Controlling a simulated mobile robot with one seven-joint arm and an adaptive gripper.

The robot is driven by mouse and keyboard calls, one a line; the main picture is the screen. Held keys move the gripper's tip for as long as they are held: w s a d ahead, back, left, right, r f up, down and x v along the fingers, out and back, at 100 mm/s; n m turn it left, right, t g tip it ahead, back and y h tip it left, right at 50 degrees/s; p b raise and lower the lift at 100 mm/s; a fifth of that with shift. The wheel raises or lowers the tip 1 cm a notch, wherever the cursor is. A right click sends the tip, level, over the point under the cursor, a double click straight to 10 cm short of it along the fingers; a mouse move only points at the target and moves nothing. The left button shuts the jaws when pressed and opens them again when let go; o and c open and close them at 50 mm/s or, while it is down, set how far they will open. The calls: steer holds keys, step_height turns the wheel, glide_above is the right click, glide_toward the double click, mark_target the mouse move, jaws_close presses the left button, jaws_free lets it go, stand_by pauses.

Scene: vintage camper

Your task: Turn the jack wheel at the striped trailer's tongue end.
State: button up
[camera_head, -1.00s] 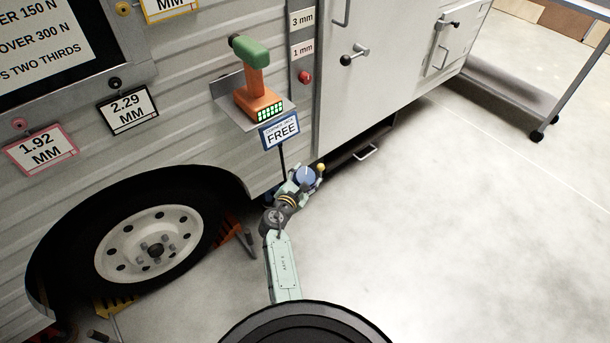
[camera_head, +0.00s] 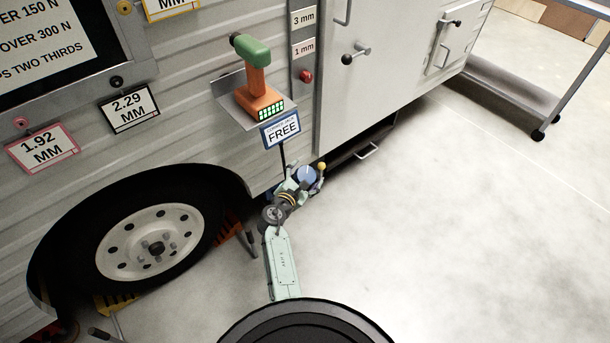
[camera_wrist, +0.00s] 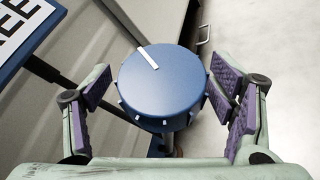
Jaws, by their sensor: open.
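A round blue wheel (camera_wrist: 165,88) fills the middle of the wrist view. It has a white line on its top face, small pale marks around its side, and sits on a post. It also shows small in the head view (camera_head: 306,175), low beside the trailer wall. My gripper (camera_wrist: 160,85) is open, with one purple-padded finger on each side of the wheel. A gap shows at the left finger. The right finger looks close to the rim; I cannot tell if it touches. In the head view my gripper (camera_head: 302,178) partly covers the wheel.
A blue-edged FREE sign (camera_head: 281,130) stands on a dark rod by the wheel. A green and orange drill (camera_head: 257,80) rests on a shelf above. A trailer tire (camera_head: 150,242) is at left, and a low step (camera_head: 367,152) at right.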

steer(key=shift+s, duration=0.1)
steer(key=v, duration=1.2)
steer(key=shift+d, duration=0.1)
